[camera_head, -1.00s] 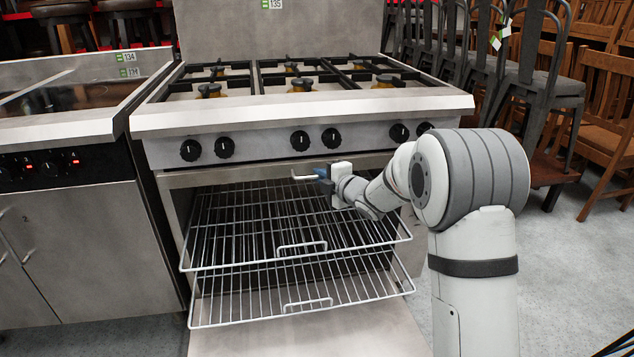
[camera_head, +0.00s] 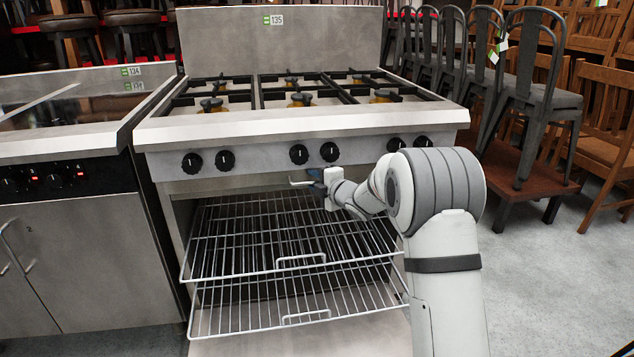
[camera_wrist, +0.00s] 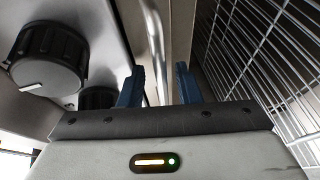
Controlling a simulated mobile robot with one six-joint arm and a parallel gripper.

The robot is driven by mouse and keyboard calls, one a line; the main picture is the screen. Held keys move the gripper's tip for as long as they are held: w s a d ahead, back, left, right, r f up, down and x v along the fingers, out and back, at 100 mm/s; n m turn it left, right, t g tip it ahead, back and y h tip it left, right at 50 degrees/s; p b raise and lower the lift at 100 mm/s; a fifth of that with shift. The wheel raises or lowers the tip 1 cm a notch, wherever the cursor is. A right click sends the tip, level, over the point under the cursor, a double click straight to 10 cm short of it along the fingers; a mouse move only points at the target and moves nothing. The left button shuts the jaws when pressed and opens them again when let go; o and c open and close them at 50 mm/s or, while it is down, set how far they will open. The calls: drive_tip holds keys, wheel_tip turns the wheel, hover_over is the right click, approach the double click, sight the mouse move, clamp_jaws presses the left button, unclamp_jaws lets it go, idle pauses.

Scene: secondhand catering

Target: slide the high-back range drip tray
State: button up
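The high-back range (camera_head: 225,130) stands ahead with its oven open. The drip tray's slim metal handle (camera_head: 300,183) juts out under the knob panel, above the oven opening; the rest of the tray is hard to make out. My gripper (camera_head: 318,181) is at the right end of this handle. In the wrist view, my gripper (camera_wrist: 160,78) has its two blue fingers apart, with the shiny handle bar (camera_wrist: 157,55) showing between them. Gaps show on both sides of the bar, so the fingers do not appear closed on it.
Two wire racks (camera_head: 300,262) stick out of the oven below my gripper. Black knobs (camera_head: 299,154) sit just above it and show close by in the wrist view (camera_wrist: 48,58). A cooktop unit (camera_head: 70,190) stands at left. Stacked chairs (camera_head: 535,90) stand at right, with clear floor before them.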

drive_tip(key=shift+s+d, duration=0.1)
drive_tip(key=shift+d, duration=0.05)
drive_tip(key=p+v, duration=0.1)
drive_tip(key=v, duration=0.6)
drive_tip(key=shift+s, duration=0.2)
drive_tip(key=shift+d, duration=0.1)
drive_tip(key=s+d+r+m+g+h+p, duration=0.1)
drive_tip(key=s+d+r+m+h+p, duration=0.45)
drive_tip(key=s+r+m+p, duration=0.35)
drive_tip(key=s+d+r+m+g+h+p, duration=0.2)
drive_tip(key=s+d+r+m+h+p, duration=0.35)
drive_tip(key=r, duration=0.55)
drive_tip(key=s+r+m+g+p, duration=0.2)
drive_tip(key=s+p, duration=0.3)
drive_tip(key=s, duration=0.4)
drive_tip(key=s+r+m+g+y+p, duration=0.1)
drive_tip(key=s+r+m+g+p, duration=0.2)
drive_tip(key=s, duration=0.6)
drive_tip(key=s+d+r+m+g+p, duration=0.1)
drive_tip(key=s+r+m+g+p, duration=0.1)
drive_tip(key=s+p, duration=0.5)
drive_tip(key=s+r+m, duration=0.1)
drive_tip(key=s+m, duration=0.1)
drive_tip(key=shift+s+r+g+y, duration=0.3)
drive_tip(key=shift+s+y, duration=0.1)
